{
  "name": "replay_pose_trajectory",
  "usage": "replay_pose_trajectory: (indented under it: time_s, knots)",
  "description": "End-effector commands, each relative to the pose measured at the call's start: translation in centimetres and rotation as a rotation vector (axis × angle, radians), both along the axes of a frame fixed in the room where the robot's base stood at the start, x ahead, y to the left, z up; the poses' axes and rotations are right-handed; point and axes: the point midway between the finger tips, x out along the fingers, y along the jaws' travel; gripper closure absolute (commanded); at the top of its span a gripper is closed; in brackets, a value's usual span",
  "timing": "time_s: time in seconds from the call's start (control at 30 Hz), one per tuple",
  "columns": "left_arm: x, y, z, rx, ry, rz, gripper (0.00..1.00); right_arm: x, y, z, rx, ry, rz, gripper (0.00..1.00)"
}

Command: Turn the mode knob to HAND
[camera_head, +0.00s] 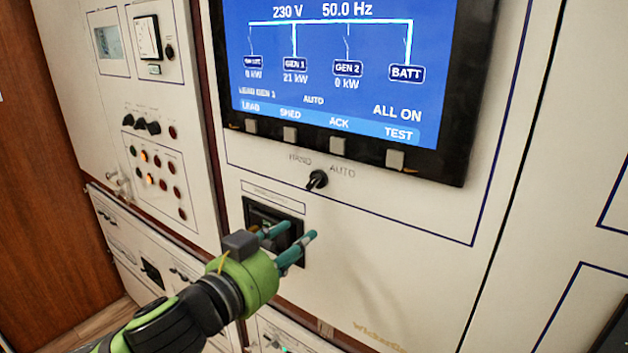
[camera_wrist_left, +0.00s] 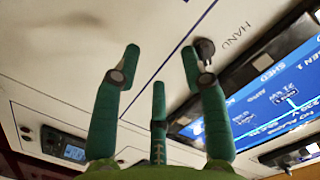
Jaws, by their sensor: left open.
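The mode knob (camera_head: 317,180) is a small black knob on the cream panel below the screen. The HAND label (camera_head: 300,159) is at its upper left and the AUTO label (camera_head: 342,171) at its upper right. Its exact pointing direction is hard to tell. My left gripper (camera_head: 297,233) is open and empty, its green fingers below the knob and in front of a black module. In the left wrist view the knob (camera_wrist_left: 205,48) shows just beyond the right finger of my left gripper (camera_wrist_left: 160,55); whether they touch is unclear. My right gripper is in neither view.
A large screen (camera_head: 330,60) with a row of grey buttons (camera_head: 338,146) is above the knob. The black module (camera_head: 258,214) is set in the panel behind my fingers. Another panel with small knobs and lamps (camera_head: 150,155) is at the left. The panel right of the knob is bare.

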Motion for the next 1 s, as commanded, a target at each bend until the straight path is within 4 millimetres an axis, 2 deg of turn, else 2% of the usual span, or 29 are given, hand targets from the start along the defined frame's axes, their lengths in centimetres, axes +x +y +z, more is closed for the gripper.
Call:
replay_pose_trajectory:
  time_s: [0.1,0.33,0.47,0.8,1.0]
  knots:
    - [0.5,0.3,2.6,0.025,-0.069,-0.023,0.56,-0.2,0.2,-0.1,0.002,0.004,-0.001,0.60]
    - [0.9,0.8,5.7,0.046,-0.136,-0.051,0.56,-0.6,1.3,-0.1,0.016,0.009,-0.001,0.60]
    - [1.4,0.4,6.2,0.046,-0.143,-0.055,0.56,-0.6,1.4,0.3,0.018,0.009,0.000,0.60]
    - [5.4,-2.5,6.3,0.045,-0.140,-0.054,0.56,-0.6,0.5,2.4,0.006,0.010,0.002,0.60]
    - [6.6,-3.3,6.1,0.046,-0.142,-0.055,0.56,-0.5,0.3,2.9,0.004,0.009,0.000,0.60]
